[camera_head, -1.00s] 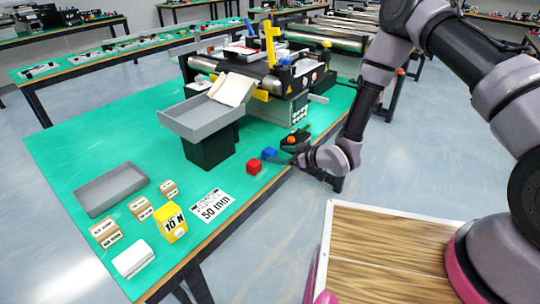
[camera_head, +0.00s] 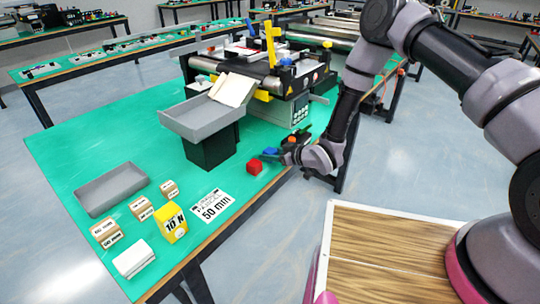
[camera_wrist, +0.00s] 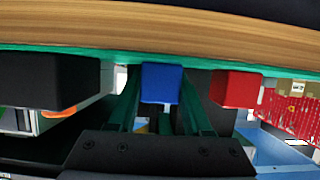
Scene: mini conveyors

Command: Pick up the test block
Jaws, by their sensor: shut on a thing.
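A small blue block (camera_head: 270,152) is near the front edge of the green table, the likely test block; no label on it can be read. It also shows in the wrist view (camera_wrist: 162,83), between the two fingers. My gripper (camera_head: 277,153) reaches it from the right in the head view and is shut on it. The fingers (camera_wrist: 160,102) lie on either side of the blue block. I cannot tell whether the block is clear of the table. A red block (camera_head: 254,167) stands apart, close by to the left; it also shows in the wrist view (camera_wrist: 235,89).
A 50 mm card (camera_head: 213,206), a yellow 10 N block (camera_head: 174,222), several labelled small blocks and a grey tray (camera_head: 92,207) lie front left. A mini conveyor (camera_head: 262,78) with a raised grey chute tray (camera_head: 185,128) stands behind.

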